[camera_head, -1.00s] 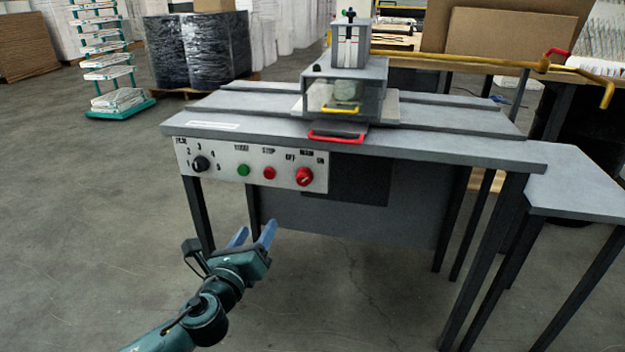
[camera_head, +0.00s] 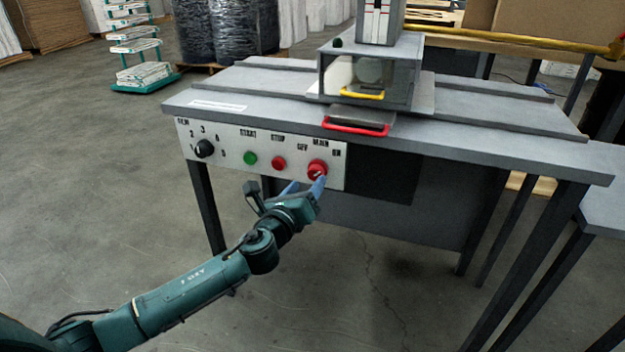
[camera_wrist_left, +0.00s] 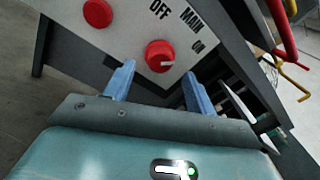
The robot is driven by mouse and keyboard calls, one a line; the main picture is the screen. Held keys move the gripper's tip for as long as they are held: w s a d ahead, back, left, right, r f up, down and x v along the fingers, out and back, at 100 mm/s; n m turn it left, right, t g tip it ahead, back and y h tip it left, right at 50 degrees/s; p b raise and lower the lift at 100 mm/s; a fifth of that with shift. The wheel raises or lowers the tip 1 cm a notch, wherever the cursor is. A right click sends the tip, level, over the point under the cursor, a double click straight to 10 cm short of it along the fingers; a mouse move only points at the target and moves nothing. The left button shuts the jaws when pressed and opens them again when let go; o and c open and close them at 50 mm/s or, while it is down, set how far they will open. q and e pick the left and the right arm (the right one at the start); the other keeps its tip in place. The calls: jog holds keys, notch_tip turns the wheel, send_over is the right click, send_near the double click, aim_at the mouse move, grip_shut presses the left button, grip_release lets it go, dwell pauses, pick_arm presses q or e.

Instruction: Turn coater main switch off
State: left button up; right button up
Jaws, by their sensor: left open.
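The coater's main switch (camera_head: 317,170) is a round red knob with a white mark, on the white control panel (camera_head: 228,152). It sits below the labels OFF, MAIN and ON. In the left wrist view the knob (camera_wrist_left: 159,56) lies ahead, between the two blue fingertips, and its white mark points toward ON. My left gripper (camera_head: 305,187) is open just below and in front of the knob. In the left wrist view its fingers (camera_wrist_left: 158,78) are spread with nothing between them; contact with the knob is not visible. My right gripper is not in view.
A green START button (camera_head: 250,158), a red STOP button (camera_head: 278,163) and a black dial (camera_head: 204,148) share the panel. The coater table (camera_head: 470,150) overhangs it, with a red handle (camera_head: 356,127) above. The floor in front is clear.

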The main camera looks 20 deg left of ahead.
aim_at(314, 175)
pick_arm(q)
jog(key=shift+w+d+b, duration=0.2)
jog(key=shift+w+b, duration=0.1)
jog(key=shift+w, duration=1.9)
jog(key=shift+c, duration=0.3)
jog(key=c, duration=0.8)
